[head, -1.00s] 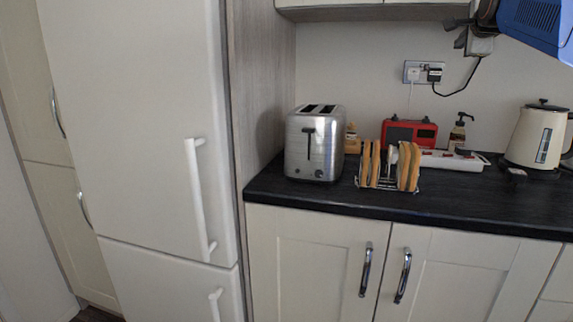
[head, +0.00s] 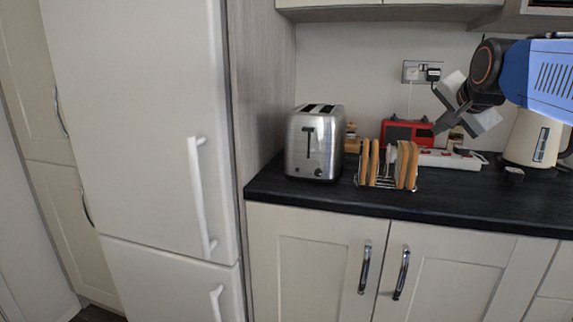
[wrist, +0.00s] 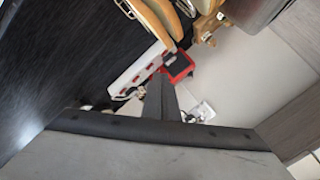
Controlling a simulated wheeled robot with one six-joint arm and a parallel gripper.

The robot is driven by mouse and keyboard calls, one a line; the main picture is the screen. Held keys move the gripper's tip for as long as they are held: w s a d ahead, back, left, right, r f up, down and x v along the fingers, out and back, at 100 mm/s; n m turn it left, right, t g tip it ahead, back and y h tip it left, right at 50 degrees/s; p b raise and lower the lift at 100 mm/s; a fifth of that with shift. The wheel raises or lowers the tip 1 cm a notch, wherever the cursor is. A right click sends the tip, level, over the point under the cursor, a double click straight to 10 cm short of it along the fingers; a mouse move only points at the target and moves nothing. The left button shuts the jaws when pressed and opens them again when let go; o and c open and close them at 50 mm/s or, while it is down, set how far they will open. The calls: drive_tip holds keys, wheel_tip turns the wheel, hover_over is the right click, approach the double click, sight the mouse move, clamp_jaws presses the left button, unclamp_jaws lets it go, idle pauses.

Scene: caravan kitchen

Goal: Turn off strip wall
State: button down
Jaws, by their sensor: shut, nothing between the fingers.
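A double wall socket (head: 422,73) is on the wall behind the counter, with a white plug and a black plug in it. It also shows in the wrist view (wrist: 203,111), beside my fingers. A white power strip (head: 437,159) with red switches lies on the counter below; it also shows in the wrist view (wrist: 133,72). My gripper (head: 441,126) is shut and empty, angled down-left in front of the wall. In the head view it is below the socket and overlaps the red radio's right edge. In the wrist view the shut fingers (wrist: 160,97) point toward the red radio.
A toast rack with bread (head: 388,166) stands in front of the red radio (head: 398,133). A steel toaster (head: 313,143) is to the left, a cream kettle (head: 526,140) to the right. A soap bottle (head: 456,137) is partly hidden by my gripper. The front of the black counter (head: 470,200) is clear.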

drive_tip(key=s+a+f+n+g, duration=0.2)
drive_tip(key=s+f+n, duration=0.2)
drive_tip(key=s+f, duration=0.5)
drive_tip(key=s+a+f+n+g+y, duration=0.1)
drive_tip(key=s+a+f+n+g, duration=0.1)
drive_tip(key=s+f, duration=0.8)
drive_tip(key=s+a+f+n+g, duration=0.2)
drive_tip(key=s+a+f+n, duration=0.2)
drive_tip(key=s+f, duration=0.5)
wheel_tip(320, 180, down, 5)
drive_tip(key=shift+s+a+f+n+y, duration=0.1)
drive_tip(key=shift+s+a+n+y, duration=0.25)
drive_tip(key=shift+n, duration=0.85)
drive_tip(key=shift+d, duration=0.1)
